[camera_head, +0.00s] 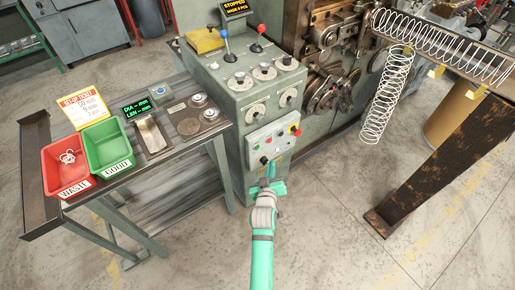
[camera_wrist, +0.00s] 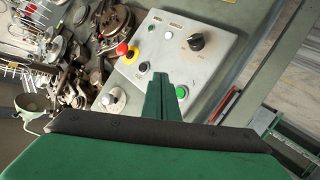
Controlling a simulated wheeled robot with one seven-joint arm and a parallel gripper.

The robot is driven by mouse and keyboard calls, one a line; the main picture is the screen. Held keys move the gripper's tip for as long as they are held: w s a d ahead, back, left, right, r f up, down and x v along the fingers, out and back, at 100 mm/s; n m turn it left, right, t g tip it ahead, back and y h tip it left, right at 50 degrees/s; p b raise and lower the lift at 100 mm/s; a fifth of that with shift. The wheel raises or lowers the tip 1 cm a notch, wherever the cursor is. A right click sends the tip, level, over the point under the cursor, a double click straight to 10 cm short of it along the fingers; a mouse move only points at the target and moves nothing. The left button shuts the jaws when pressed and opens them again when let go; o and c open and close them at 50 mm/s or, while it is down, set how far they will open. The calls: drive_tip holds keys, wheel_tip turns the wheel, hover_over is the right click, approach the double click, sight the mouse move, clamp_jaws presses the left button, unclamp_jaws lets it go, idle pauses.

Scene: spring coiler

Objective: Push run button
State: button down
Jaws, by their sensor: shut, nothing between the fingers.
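The control panel (camera_head: 280,134) is a pale box on the front of the grey-green machine. In the wrist view the panel (camera_wrist: 215,62) carries a green button (camera_wrist: 181,91), a black button (camera_wrist: 143,67), a black knob (camera_wrist: 196,41) and a red mushroom button (camera_wrist: 122,49). Its labels are too small to read, so I cannot confirm which is the run button. My gripper (camera_wrist: 160,76) is shut and empty, its fingertips in front of the panel between the black and green buttons. In the head view my gripper (camera_head: 269,170) is at the panel's lower edge. Contact cannot be told.
A display (camera_head: 236,7) above the machine reads STOPPED. A side table holds a red bin (camera_head: 66,165), a green bin (camera_head: 107,147) and gauges. A coiled spring (camera_head: 384,105) hangs at right near a rusty stand (camera_head: 440,150). The floor in front is clear.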

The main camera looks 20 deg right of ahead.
drive_tip(key=w+a, duration=0.2)
drive_tip(key=w, duration=0.4)
drive_tip(key=shift+w+a, duration=0.15)
drive_tip(key=shift+w, duration=0.15)
idle(1.9)
drive_tip(key=shift+w+a, duration=0.1)
drive_tip(key=shift+w, duration=0.15)
drive_tip(key=shift+w+a, duration=0.15)
drive_tip(key=shift+w, duration=0.15)
idle(0.8)
idle(0.4)
drive_tip(key=shift+s+d, duration=0.25)
drive_tip(key=shift+s, duration=0.5)
drive_tip(key=shift+s+d, duration=0.3)
drive_tip(key=shift+s, duration=0.5)
drive_tip(key=shift+s+d, duration=0.3)
drive_tip(key=shift+s, duration=0.45)
drive_tip(key=shift+s+d, duration=0.3)
drive_tip(key=shift+s, duration=0.5)
